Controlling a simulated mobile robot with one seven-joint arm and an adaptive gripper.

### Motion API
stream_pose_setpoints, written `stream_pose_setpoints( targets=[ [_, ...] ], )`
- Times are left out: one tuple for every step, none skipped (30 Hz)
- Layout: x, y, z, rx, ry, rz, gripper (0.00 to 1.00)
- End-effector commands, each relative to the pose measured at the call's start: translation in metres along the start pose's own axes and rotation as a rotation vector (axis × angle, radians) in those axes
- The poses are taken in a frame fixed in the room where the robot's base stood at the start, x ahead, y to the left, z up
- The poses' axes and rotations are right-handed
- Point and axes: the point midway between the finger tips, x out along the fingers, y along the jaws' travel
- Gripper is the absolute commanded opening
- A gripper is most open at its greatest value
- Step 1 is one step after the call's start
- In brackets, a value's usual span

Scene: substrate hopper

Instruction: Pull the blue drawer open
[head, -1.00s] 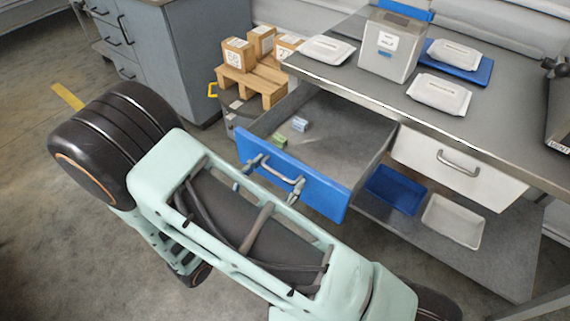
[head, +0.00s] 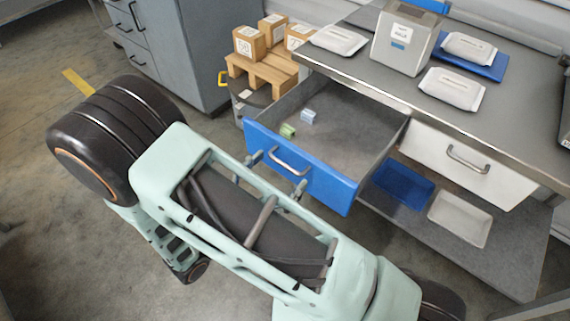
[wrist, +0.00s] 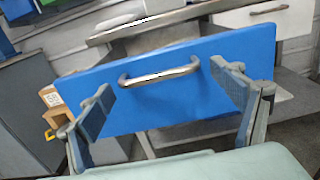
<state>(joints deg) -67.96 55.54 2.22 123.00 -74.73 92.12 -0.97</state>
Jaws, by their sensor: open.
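The blue drawer (head: 304,172) is pulled out from under the grey workbench, and its inside shows in the head view. A small green item (head: 287,130) and a small pale blue item (head: 308,116) lie in it. Its metal bar handle (head: 290,161) is on the blue front; the handle also shows in the wrist view (wrist: 159,76). My gripper (wrist: 164,95) is open and empty. Its fingers stand one on each side of the handle in the wrist view, apart from it. In the head view my arm partly hides the drawer's lower front.
A white drawer (head: 450,165) is to the right, with a blue tray (head: 402,187) and a white tray (head: 461,218) on the shelf below. A wooden pallet (head: 262,80) with boxes stands left of the bench.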

Motion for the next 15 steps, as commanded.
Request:
stream_pose_setpoints(
  targets=[
    [-0.012,0.001,0.000,0.001,0.001,0.004,0.87],
    [-0.019,0.001,-0.001,0.001,0.002,0.005,0.87],
    [-0.028,0.001,-0.001,0.001,0.001,0.005,0.87],
    [-0.034,0.001,0.000,0.000,0.000,0.004,0.87],
    [-0.041,0.001,-0.001,0.000,0.001,0.004,0.87],
    [-0.050,0.001,-0.001,0.000,0.002,0.003,0.87],
    [-0.056,0.001,-0.001,0.000,0.001,0.003,0.87],
    [-0.061,0.000,0.000,0.000,0.000,0.003,0.87],
    [-0.068,0.000,-0.001,-0.001,0.001,0.001,0.87],
    [-0.073,0.000,-0.001,-0.001,0.001,0.002,0.87],
    [-0.077,0.000,-0.001,-0.001,0.000,0.001,0.87],
    [-0.083,0.000,0.000,0.000,0.000,0.000,0.87],
    [-0.086,0.000,0.000,0.000,0.000,0.000,0.87],
    [-0.088,0.000,0.000,0.000,0.000,-0.001,0.87],
    [-0.091,-0.001,0.000,-0.001,0.000,-0.001,0.87]
  ],
)
